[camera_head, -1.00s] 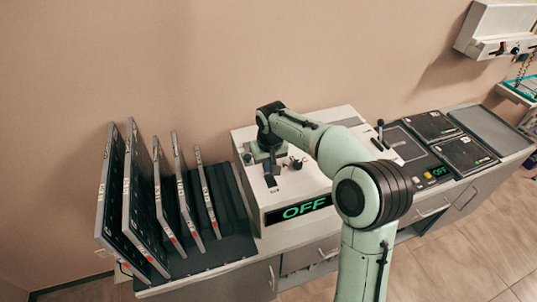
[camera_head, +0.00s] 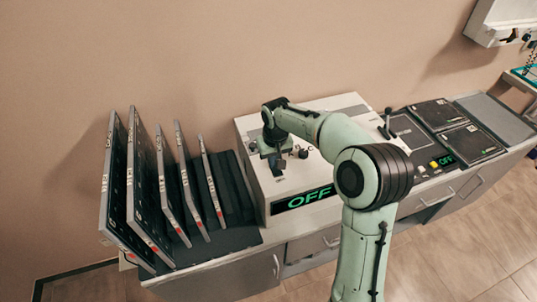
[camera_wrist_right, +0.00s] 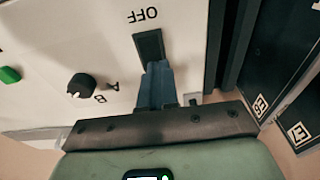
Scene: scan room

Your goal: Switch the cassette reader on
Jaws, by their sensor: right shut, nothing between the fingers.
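The cassette reader (camera_head: 345,104) is a white box on the counter. Its front display (camera_head: 303,198) shows green "OFF". In the right wrist view a dark rectangular rocker switch (camera_wrist_right: 149,46) sits on the reader's top panel, beside an upside-down "OFF" label. My right gripper (camera_head: 277,160) is over the left part of that top panel. In the right wrist view its fingers (camera_wrist_right: 158,72) are shut and empty, with their tips at the lower end of the switch, partly hiding it. I cannot tell if they touch it. My left gripper is not in view.
A black knob (camera_wrist_right: 81,86) marked A and B and a green button (camera_wrist_right: 9,75) are near the switch. Several upright cassettes (camera_head: 118,185) stand in a rack left of the reader. Flat dark cassettes (camera_head: 470,143) lie on the right part of the counter.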

